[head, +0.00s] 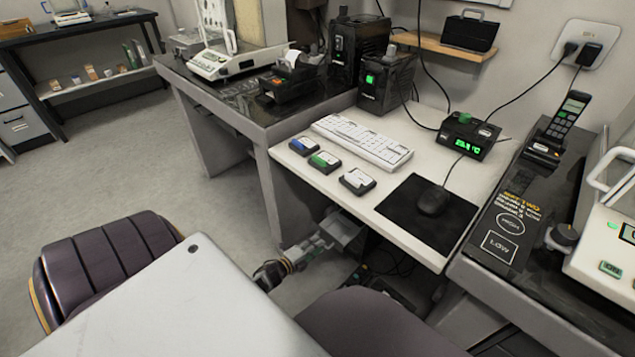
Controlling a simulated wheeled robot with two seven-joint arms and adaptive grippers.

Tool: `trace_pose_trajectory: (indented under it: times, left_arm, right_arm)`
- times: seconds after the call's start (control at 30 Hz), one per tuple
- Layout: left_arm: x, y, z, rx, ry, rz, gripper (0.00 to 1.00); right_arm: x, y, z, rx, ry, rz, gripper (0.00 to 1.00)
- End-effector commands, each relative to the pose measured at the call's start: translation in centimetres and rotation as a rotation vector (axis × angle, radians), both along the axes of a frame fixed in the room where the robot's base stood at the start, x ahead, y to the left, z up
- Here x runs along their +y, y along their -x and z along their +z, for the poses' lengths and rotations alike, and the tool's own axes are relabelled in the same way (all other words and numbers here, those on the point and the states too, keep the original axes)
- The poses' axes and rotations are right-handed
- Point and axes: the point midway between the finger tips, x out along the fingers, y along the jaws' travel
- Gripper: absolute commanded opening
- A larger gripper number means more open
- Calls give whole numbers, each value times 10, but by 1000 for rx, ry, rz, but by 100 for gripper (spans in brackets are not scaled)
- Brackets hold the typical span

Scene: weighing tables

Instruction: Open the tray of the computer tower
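Low under the white desk (330,186) is a dark box (385,291), probably the computer tower. Its upper part and some cables show in shadow. Its front and any tray on it are hidden or too dark to make out. My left gripper (325,238) reaches in under the desk's front edge, above and left of the dark box. A grey block-like shape lies at its far end, and I cannot tell whether it is part of the gripper. The finger gap is not clear. My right gripper is not in view.
On the desk are a white keyboard (362,141), several small cases, a mouse (433,199) on a black mat (412,222) and a green-lit display box (468,136). The desk edge overhangs my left gripper. Dark benches flank the desk. Open floor (150,150) lies to the left.

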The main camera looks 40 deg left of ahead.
Motion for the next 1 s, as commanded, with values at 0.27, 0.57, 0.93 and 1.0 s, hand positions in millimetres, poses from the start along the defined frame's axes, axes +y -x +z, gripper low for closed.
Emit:
trace_pose_trajectory:
  times: [0.27,0.57,0.93,1.0]
  left_arm:
    - [2,25,5,2,0,0,31]
    - [4,51,10,2,1,0,31]
    - [6,84,17,3,1,0,31]
    - [7,89,19,1,1,0,31]
  right_arm:
    - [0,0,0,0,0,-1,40]
    - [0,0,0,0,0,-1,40]
    - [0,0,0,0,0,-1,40]
    - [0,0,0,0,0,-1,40]
